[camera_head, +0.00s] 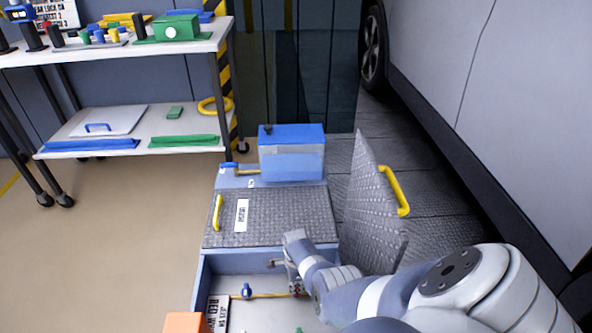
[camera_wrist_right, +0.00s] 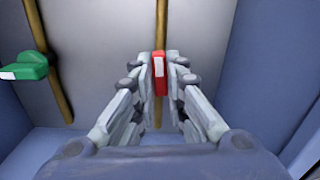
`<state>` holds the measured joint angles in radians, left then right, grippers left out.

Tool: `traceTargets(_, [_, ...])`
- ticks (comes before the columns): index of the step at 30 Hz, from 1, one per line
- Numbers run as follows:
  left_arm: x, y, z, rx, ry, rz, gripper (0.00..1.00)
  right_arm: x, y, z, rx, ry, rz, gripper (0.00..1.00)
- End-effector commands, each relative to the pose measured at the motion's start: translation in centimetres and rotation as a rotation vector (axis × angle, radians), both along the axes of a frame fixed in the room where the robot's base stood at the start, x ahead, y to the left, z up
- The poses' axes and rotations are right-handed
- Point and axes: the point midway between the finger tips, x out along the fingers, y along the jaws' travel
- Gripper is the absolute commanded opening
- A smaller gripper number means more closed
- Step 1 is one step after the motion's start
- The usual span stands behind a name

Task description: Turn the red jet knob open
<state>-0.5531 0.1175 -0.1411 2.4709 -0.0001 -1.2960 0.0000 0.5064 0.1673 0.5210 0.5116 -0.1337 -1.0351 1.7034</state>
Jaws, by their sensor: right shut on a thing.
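The red jet knob (camera_wrist_right: 160,75) sits on a brass pipe (camera_wrist_right: 161,25) inside the open box, in the right wrist view. My right gripper (camera_wrist_right: 160,78) has its two fingers around the knob, one on each side, and is shut on it. In the head view my right gripper (camera_head: 294,284) reaches down into the open compartment (camera_head: 203,280), and the arm and fingers hide most of the knob. My left gripper is not in view.
A green knob (camera_wrist_right: 25,68) sits on another pipe, and a blue valve (camera_head: 247,290) is left of my gripper. A closed lid (camera_head: 285,215) and blue tank (camera_head: 291,155) lie behind.

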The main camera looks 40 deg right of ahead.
Motion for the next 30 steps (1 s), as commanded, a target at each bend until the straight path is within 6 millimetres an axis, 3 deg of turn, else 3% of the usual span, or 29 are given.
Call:
traceTargets(9, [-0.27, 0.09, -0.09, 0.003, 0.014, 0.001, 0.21, 0.01, -0.16, 0.04, -0.003, -0.001, -0.104, 0.0])
traceTargets(24, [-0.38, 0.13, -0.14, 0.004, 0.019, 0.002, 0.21, -0.02, -0.21, 0.03, -0.003, 0.0, -0.122, 0.0])
traceTargets(25, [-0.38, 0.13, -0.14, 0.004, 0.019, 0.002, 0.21, -0.02, -0.21, 0.03, -0.003, 0.0, -0.122, 0.19])
traceTargets(27, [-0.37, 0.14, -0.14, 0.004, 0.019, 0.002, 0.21, -0.02, -0.18, 0.02, -0.003, 0.0, -0.121, 0.33])
traceTargets(30, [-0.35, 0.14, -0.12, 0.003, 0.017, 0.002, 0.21, -0.02, -0.14, 0.01, -0.001, 0.0, -0.12, 0.33])
